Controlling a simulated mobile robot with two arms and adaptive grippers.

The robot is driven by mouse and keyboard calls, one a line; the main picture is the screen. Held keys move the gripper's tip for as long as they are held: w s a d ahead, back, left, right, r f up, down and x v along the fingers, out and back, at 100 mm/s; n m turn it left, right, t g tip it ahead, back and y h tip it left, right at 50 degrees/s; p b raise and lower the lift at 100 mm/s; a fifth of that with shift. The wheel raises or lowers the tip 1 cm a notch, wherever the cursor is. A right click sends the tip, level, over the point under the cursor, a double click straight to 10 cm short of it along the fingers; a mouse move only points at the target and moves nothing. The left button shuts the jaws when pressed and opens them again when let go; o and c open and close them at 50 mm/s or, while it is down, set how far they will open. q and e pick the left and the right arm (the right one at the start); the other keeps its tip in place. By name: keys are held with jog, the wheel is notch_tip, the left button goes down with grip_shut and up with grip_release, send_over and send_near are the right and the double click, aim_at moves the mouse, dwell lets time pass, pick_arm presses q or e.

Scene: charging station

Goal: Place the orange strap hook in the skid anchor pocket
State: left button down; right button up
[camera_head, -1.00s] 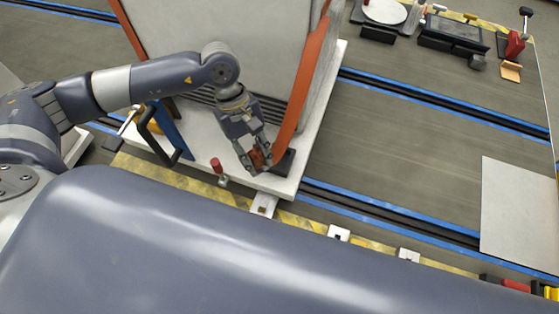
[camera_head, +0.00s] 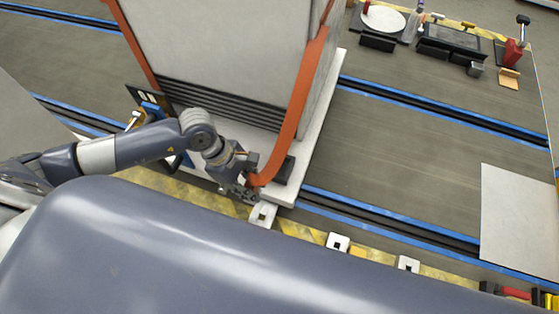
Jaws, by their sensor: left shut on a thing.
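The orange strap (camera_head: 297,103) runs down the right side of the large grey load, and its lower end curves left to my left gripper (camera_head: 240,190). The gripper is shut on the orange strap hook, at the front edge of the white skid (camera_head: 318,137); the hook's shape is mostly hidden by the fingers. A white bracket with a square opening (camera_head: 262,214), possibly the skid anchor pocket, lies just below and right of the gripper. I cannot tell whether the hook touches it. My right gripper is out of view.
A dark block (camera_head: 285,170) sits on the skid right of the gripper. Two more white brackets (camera_head: 338,242) (camera_head: 408,264) lie along the yellow strip. A large grey panel (camera_head: 516,220) is at right. Tools and trays (camera_head: 450,37) stand at the back right.

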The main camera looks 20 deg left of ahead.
pick_arm(q)
jog(key=w+d+f+p, duration=0.1)
jog(key=w, duration=0.3)
jog(key=w+d+f+p, duration=0.1)
jog(key=w+f, duration=0.1)
jog(key=w, duration=0.2)
jog(key=w+d+f, duration=0.1)
jog(key=w+d, duration=0.1)
jog(key=w, duration=0.2)
jog(key=shift+w+f+p, duration=0.1)
jog(key=shift+f+p, duration=0.05)
jog(key=shift+p, duration=0.25)
jog(key=shift+f, duration=0.2)
jog(key=shift+a+f, duration=0.1)
jog(key=shift+f, duration=0.1)
jog(key=c, duration=1.3)
grip_release()
jog(key=shift+r, duration=0.1)
